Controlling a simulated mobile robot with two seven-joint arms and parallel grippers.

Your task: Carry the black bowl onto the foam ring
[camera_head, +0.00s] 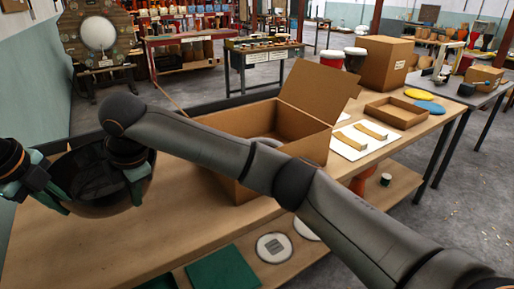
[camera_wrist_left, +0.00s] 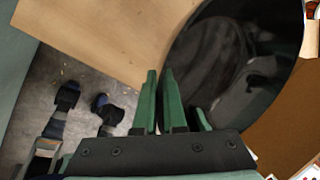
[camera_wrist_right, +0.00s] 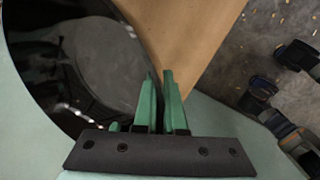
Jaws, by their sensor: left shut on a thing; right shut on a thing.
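The black bowl (camera_head: 88,183) is at the left of the head view, over the left end of the workbench (camera_head: 110,245). It appears roughly level; I cannot tell its exact height over the top. My left gripper (camera_head: 55,198) is shut on its left rim, and my right gripper (camera_head: 138,180) on its right rim. The bowl also shows in the left wrist view (camera_wrist_left: 235,55) and the right wrist view (camera_wrist_right: 85,60). I cannot clearly make out the foam ring. A grey curved thing (camera_head: 264,140) shows partly inside the open box; I cannot tell what it is.
The open cardboard box (camera_head: 310,137) stands mid-bench, its flap raised, partly behind my right arm. A white sheet with tan strips (camera_head: 362,140), a shallow tray (camera_head: 398,112) and a closed carton (camera_head: 385,62) lie beyond. Bare wood shows at the front left.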

